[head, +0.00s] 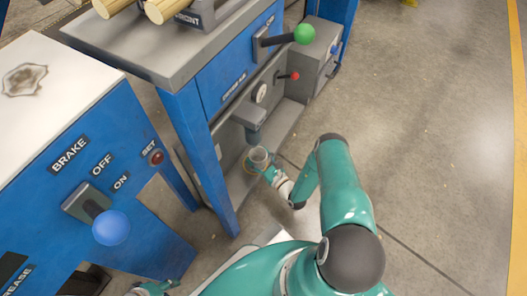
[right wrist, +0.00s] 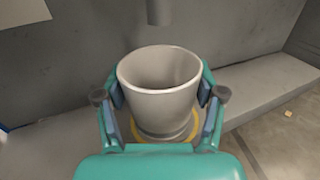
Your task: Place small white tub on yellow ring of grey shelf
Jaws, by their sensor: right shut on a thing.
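The small white tub (right wrist: 160,97) is upright and open at the top, between the fingers of my right gripper (right wrist: 160,100), which is shut on it. In the head view the tub (head: 259,156) and the right gripper (head: 262,167) are at the grey shelf (head: 240,182) low in the blue machine. The yellow ring (right wrist: 197,127) shows around and below the tub's base in the right wrist view, partly hidden by tub and gripper. I cannot tell whether the base touches the shelf. Part of my left gripper (head: 154,288) shows at the bottom edge; its fingers are unclear.
A grey spout (right wrist: 159,11) hangs above and behind the tub. The blue machine (head: 235,62) has a green-knobbed lever (head: 304,33), a smaller red knob and a gauge. A blue brake cabinet (head: 95,165) stands at left. Open concrete floor (head: 430,130) lies to the right.

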